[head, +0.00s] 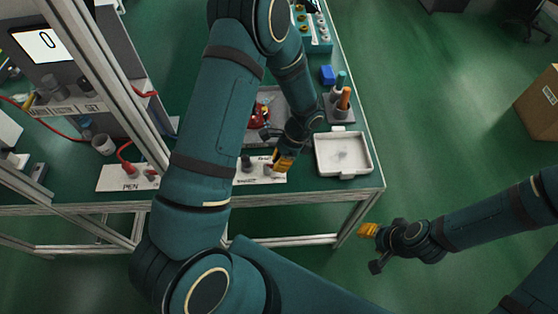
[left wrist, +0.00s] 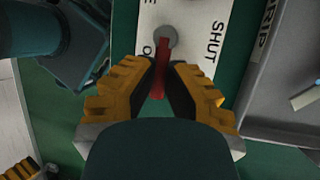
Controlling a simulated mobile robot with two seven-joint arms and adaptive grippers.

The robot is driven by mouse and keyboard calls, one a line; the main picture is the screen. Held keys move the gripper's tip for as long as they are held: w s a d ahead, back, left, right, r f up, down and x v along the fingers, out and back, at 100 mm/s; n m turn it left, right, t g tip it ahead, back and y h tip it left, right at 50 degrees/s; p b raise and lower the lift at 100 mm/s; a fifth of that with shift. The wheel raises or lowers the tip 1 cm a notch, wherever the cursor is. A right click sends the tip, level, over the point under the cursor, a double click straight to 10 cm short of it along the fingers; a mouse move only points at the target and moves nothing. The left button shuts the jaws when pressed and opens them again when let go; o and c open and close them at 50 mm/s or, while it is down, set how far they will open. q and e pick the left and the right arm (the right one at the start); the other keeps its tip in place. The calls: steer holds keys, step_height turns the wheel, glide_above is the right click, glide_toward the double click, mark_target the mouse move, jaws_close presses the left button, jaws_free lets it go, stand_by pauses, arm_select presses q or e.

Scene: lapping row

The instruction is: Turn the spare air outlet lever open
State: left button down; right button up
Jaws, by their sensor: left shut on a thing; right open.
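The spare outlet's red lever (left wrist: 160,78) shows in the left wrist view, hanging down the picture from a grey round pivot (left wrist: 165,37). Its white label plate (left wrist: 200,20) reads SHUT on the right; the lettering on the left is partly hidden. My left gripper (left wrist: 164,68) is shut on the lever, one ridged orange finger on each side. In the head view this gripper (head: 283,160) is over the plate (head: 262,179) near the bench's front edge and hides most of the lever. My right gripper (head: 368,231) is open and empty, off the bench at the right.
A white drip tray (head: 343,172) stands right of the plate. Another plate, partly reading PEN (head: 118,184), has a red lever (head: 129,169) at the left. A grey frame post stands left of my arm.

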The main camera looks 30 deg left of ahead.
arm_select(q)
steer(key=shift+s+f, duration=0.1)
steer(key=shift+s, duration=0.05)
steer(key=c, duration=1.3)
jaws_free()
steer(key=shift+o, duration=0.2)
steer(key=v, duration=1.2)
steer(key=s+d+f+n+h, duration=0.1)
steer(key=s+d+f, duration=0.1)
steer(key=f, duration=0.1)
steer(key=s+d+f+n+t+h, duration=0.1)
steer(key=d+f+n+h, duration=0.1)
steer(key=s+d+f+n+h, duration=0.1)
steer(key=s+d+f, duration=0.1)
steer(key=f, duration=0.1)
steer(key=shift+s+d+f, duration=0.2)
steer(key=shift+s+f, duration=0.15)
steer(key=shift+f, duration=0.05)
steer(key=s+d+f+n+t+h, duration=0.2)
steer(key=s+d+f+n+t, duration=0.1)
steer(key=n, duration=0.7)
steer(key=shift+s+f+t+h, duration=0.3)
steer(key=shift+s+f+t, duration=0.5)
steer(key=shift+s, duration=1)
